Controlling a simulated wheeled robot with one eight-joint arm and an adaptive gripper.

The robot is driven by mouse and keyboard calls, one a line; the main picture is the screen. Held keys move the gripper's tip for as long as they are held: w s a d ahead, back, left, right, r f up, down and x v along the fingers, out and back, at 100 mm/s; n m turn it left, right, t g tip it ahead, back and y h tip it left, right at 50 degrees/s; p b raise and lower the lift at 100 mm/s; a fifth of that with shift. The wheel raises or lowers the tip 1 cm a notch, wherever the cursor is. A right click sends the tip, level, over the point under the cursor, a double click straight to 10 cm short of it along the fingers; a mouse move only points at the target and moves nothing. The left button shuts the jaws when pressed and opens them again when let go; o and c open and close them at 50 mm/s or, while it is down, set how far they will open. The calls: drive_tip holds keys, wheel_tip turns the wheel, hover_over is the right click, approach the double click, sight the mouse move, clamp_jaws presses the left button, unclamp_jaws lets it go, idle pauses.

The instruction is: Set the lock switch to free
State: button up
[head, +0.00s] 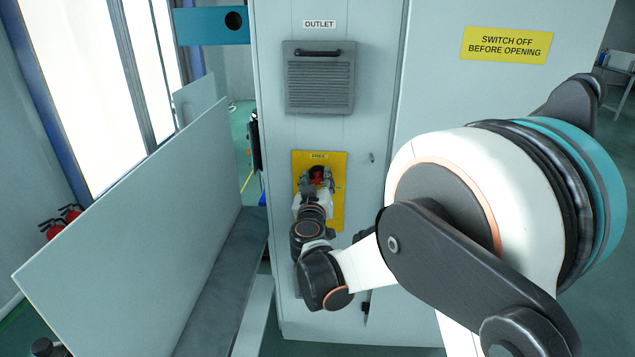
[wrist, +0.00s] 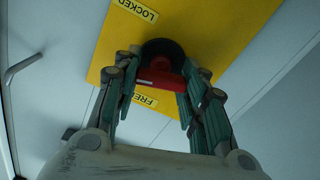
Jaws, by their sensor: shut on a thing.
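The lock switch has a red handle (wrist: 160,77) on a round black base (wrist: 163,52). It is mounted on a yellow plate (head: 336,207) on the grey cabinet front. A FREE label (head: 318,156) is at the plate's top in the head view. In the wrist view, a LOCKED label (wrist: 137,9) is at the upper edge and the FREE label (wrist: 146,98) is partly covered by a finger. My gripper (head: 317,179) is at the switch, its fingers (wrist: 159,82) on either side of the red handle and shut on it. I cannot tell exactly which way the handle points.
A louvred outlet (head: 318,84) with a black handle sits above the plate. A small grey handle (head: 371,157) sticks out to the right of the plate. A large pale panel (head: 130,215) stands at the left. A yellow warning sign (head: 507,44) is at the upper right.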

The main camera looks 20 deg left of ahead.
drive_tip(key=n, duration=0.7)
drive_tip(key=shift+a+f+b, duration=0.1)
drive_tip(key=shift+a+b, duration=0.05)
drive_tip(key=shift+b, duration=0.2)
drive_tip(key=n, duration=0.4)
drive_tip(key=shift+f+n+b, duration=0.1)
drive_tip(key=shift+n+b, duration=0.2)
drive_tip(key=shift+n, duration=1.6)
drive_tip(key=o, duration=1.1)
drive_tip(key=v, duration=1.2)
